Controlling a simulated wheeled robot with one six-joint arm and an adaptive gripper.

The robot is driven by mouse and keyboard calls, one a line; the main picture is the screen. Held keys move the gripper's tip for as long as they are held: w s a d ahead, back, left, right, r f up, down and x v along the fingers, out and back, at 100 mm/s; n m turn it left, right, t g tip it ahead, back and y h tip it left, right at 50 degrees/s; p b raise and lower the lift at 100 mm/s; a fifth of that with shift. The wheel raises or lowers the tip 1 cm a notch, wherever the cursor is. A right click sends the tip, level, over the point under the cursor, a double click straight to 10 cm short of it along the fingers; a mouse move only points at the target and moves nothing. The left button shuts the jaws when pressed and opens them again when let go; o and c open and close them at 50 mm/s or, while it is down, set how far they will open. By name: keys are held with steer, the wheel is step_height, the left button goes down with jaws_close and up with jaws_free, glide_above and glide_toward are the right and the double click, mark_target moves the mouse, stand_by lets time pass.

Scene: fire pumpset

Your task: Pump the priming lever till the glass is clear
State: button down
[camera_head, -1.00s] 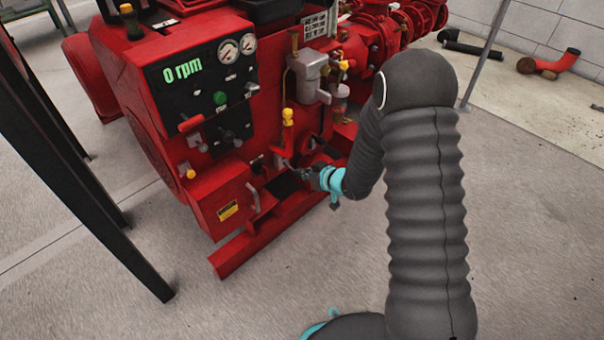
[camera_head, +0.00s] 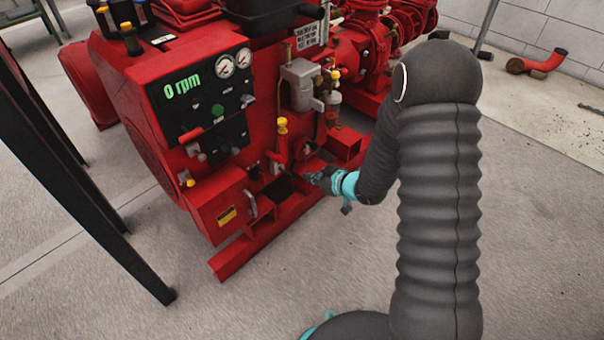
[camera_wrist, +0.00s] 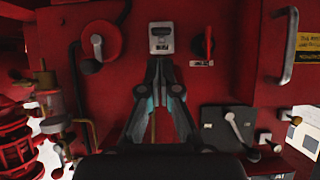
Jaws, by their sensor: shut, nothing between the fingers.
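My gripper (camera_head: 313,177) is at the lower front of the red pumpset, beside the yellow-capped fitting and the red lever (camera_head: 279,152). In the wrist view my gripper (camera_wrist: 160,63) has its fingertips together and empty, close to a small pale grey block (camera_wrist: 161,38) on the red panel; I cannot tell whether they touch it. A red lever (camera_wrist: 208,42) is right of the block, and a grey lever on a round boss (camera_wrist: 97,46) is left of it. I cannot tell which is the priming lever. A small bowl (camera_head: 333,98), perhaps the glass, hangs by the grey filter; its clarity is too small to judge.
The control panel (camera_head: 200,115) reads 0 rpm. A box with a grab handle (camera_head: 252,204) juts out at the lower front. Dark posts (camera_head: 95,215) stand at the left. The concrete floor (camera_head: 270,290) in front is clear.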

steer(key=p+v, duration=0.1)
steer(key=v, duration=0.2)
steer(key=shift+a+r, duration=0.1)
steer(key=shift+r, duration=0.1)
stand_by(0.7)
